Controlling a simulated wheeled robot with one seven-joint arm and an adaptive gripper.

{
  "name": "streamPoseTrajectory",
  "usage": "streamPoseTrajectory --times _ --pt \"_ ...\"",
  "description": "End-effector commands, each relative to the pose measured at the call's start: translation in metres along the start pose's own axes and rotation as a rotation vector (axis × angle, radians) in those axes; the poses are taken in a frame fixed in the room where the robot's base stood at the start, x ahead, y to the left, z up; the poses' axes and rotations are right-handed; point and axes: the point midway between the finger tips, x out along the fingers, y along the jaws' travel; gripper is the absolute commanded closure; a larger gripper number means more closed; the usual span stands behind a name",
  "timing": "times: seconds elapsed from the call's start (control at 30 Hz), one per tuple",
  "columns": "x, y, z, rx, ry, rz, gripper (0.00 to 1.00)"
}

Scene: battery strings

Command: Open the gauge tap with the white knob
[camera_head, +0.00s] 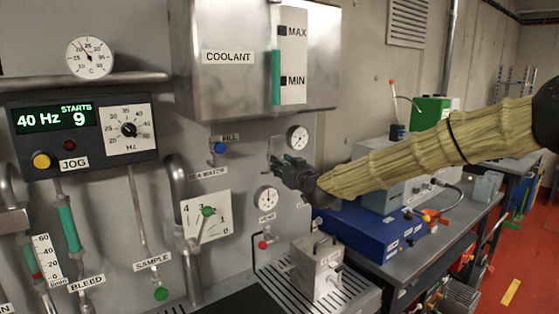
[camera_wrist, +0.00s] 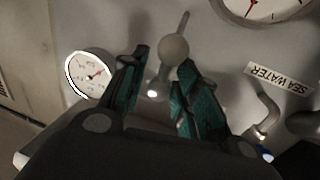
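The white knob (camera_wrist: 173,47) shows as a pale grey ball in the wrist view, on a thin lever over the grey panel. My gripper (camera_wrist: 163,62) is open, its two teal-padded fingers standing on either side of the knob and its lever. There is a visible gap between the fingers, and I cannot tell whether either one touches the knob. In the head view my gripper (camera_head: 283,164) is at the panel just below a small round gauge (camera_head: 297,138) and hides the knob. That gauge also shows at the left of the wrist view (camera_wrist: 90,75).
A blue knob (camera_head: 219,147) and the SEA WATER label (camera_head: 209,173) are left of my gripper. A gauge (camera_head: 267,199) and red knob (camera_head: 263,244) are below. The coolant tank (camera_head: 225,85) juts out above. A blue box (camera_head: 370,238) stands lower right.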

Motion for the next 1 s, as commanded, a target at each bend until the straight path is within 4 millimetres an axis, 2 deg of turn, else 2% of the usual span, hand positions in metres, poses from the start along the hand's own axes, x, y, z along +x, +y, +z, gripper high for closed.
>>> streamPoseTrajectory --times 0.23,0.57,0.73,0.77,1.0 --pt "0.019 0.000 0.000 0.000 -0.001 -0.001 0.69" --pt "0.022 0.000 0.000 0.000 0.000 -0.001 0.69" --pt "0.022 0.000 0.000 0.000 0.000 -0.001 0.97" --pt "0.022 0.000 0.000 0.000 -0.001 -0.001 1.00" --pt "0.022 0.000 0.001 0.013 -0.004 0.000 1.00"
